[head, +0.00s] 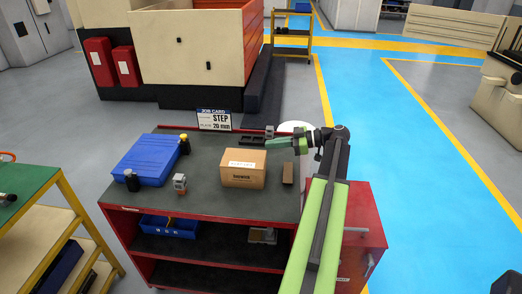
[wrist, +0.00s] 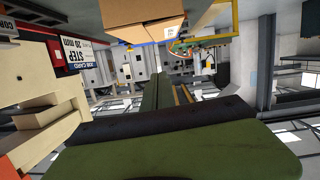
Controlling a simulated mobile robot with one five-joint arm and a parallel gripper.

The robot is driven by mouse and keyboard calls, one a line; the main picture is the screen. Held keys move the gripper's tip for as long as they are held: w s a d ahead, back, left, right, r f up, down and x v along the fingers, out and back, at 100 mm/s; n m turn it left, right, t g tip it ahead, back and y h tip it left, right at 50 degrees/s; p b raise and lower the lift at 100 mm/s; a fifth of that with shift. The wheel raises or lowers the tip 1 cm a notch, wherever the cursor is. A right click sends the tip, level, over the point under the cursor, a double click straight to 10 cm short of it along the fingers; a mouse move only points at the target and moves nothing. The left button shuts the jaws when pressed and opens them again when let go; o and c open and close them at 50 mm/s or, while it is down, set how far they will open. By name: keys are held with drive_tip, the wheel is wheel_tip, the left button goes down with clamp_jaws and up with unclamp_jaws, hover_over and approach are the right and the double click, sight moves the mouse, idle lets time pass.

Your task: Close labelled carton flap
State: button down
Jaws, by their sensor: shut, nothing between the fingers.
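The brown carton (head: 243,180) stands upright on the workbench, with dark print on its front and a white label (head: 242,164) on top. Its top looks flat in the head view; I cannot make out a raised flap. In the wrist view the carton (wrist: 140,12) shows at the top edge, partly cut off. The fingers also fill the lower wrist view (wrist: 157,82).
The workbench (head: 212,182) also holds a blue case (head: 148,157), dark bottles, a small grey device (head: 180,183), a brown block (head: 288,173) and a dark tray (head: 252,141). A job card sign (head: 214,120) stands at the back edge. Bare mat lies left of the carton.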

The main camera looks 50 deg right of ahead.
drive_tip(key=b, duration=0.2)
hover_over(250, 159)
wheel_tip(250, 159, down, 2)
drive_tip(key=shift+s+a+f, duration=0.1)
drive_tip(key=shift+f, duration=0.15)
drive_tip(key=f+b, duration=0.3)
drive_tip(key=shift+w, duration=0.2)
drive_tip(key=shift+f+b, duration=0.4)
drive_tip(key=shift+b, duration=0.1)
drive_tip(key=shift+f+b, duration=0.45)
drive_tip(key=shift+b, duration=0.05)
wheel_tip(250, 159, up, 6)
drive_tip(key=p, duration=0.5)
drive_tip(key=shift+w+f+p, duration=0.1)
drive_tip(key=shift+f+p, duration=0.1)
drive_tip(key=shift+p, duration=0.1)
drive_tip(key=f+p+v, duration=0.1)
drive_tip(key=v, duration=0.9)
drive_tip(key=shift+f, duration=0.15)
